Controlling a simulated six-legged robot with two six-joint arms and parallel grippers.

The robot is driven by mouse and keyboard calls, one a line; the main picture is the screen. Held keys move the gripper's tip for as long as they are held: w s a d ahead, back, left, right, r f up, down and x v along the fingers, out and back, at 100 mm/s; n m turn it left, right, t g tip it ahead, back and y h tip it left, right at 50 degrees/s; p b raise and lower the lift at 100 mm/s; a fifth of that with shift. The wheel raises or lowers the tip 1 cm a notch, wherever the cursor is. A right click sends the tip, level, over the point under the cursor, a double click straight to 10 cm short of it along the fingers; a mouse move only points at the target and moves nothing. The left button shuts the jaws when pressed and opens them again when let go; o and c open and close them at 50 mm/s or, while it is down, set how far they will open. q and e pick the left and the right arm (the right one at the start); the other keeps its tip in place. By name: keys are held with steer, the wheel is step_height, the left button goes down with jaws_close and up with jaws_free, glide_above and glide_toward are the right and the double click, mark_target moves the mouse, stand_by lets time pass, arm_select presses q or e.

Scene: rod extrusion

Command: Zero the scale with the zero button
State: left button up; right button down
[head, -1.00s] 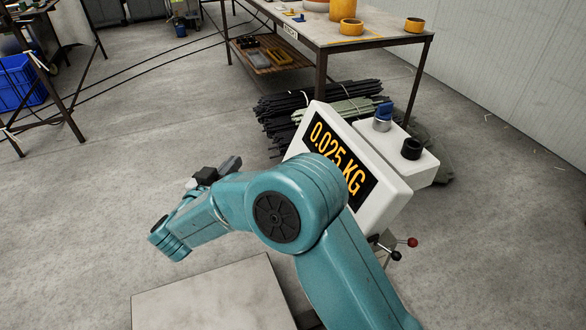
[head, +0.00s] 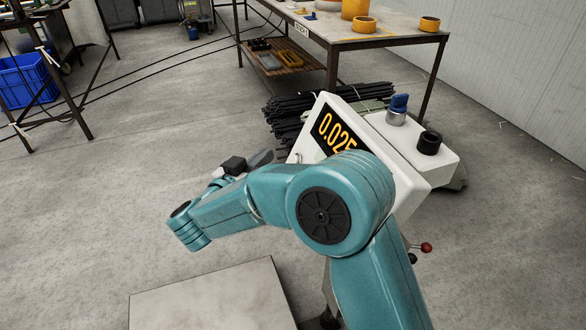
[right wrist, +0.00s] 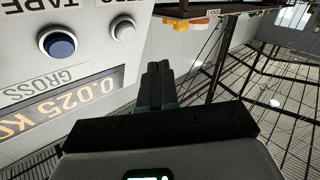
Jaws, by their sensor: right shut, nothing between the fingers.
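The scale's white display head (head: 408,180) stands right of centre in the head view. Its display (head: 337,133) shows 0.025, with the rest hidden behind my right arm. In the right wrist view the display (right wrist: 75,105) reads 0.025 KG, upside down. Above it are a blue button (right wrist: 58,44) by a partly cut label and a pale grey button (right wrist: 122,29), apparently by the ZERO label, cut off at the top edge. My right gripper (head: 262,157) is shut and empty, just left of the panel. Its fingertips (right wrist: 158,68) are beside the grey button, apparently apart from it. My left gripper is out of view.
The scale's flat platform (head: 205,300) lies at the bottom and is empty. A workbench (head: 385,40) with yellow rings stands behind, with dark rods (head: 290,118) on the floor near it. A blue crate (head: 25,80) is at far left. The floor at left is open.

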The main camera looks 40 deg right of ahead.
mark_target(295, 160)
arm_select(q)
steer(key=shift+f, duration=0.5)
arm_select(e)
steer(key=d, duration=0.1)
steer(key=d+f, duration=0.1)
steer(key=d, duration=0.1)
steer(key=shift+s+f, duration=0.15)
steer(key=shift+s, duration=0.25)
steer(key=shift+d, duration=0.1)
stand_by(1.1)
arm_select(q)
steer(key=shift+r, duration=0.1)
arm_select(e)
steer(key=shift+s+d+f, duration=0.1)
steer(key=shift+d+f, duration=0.1)
steer(key=shift+d, duration=0.15)
steer(key=shift+s+d+f, duration=0.1)
steer(key=shift+d+f, duration=0.1)
steer(key=shift+d, duration=0.25)
stand_by(0.6)
stand_by(0.3)
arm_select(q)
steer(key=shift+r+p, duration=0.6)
arm_select(e)
steer(key=shift+w+a+r, duration=0.1)
steer(key=shift+a+r, duration=0.1)
steer(key=shift+a, duration=0.25)
steer(key=shift+w+a+r, duration=0.1)
steer(key=shift+a+r, duration=0.05)
steer(key=shift+a, duration=0.25)
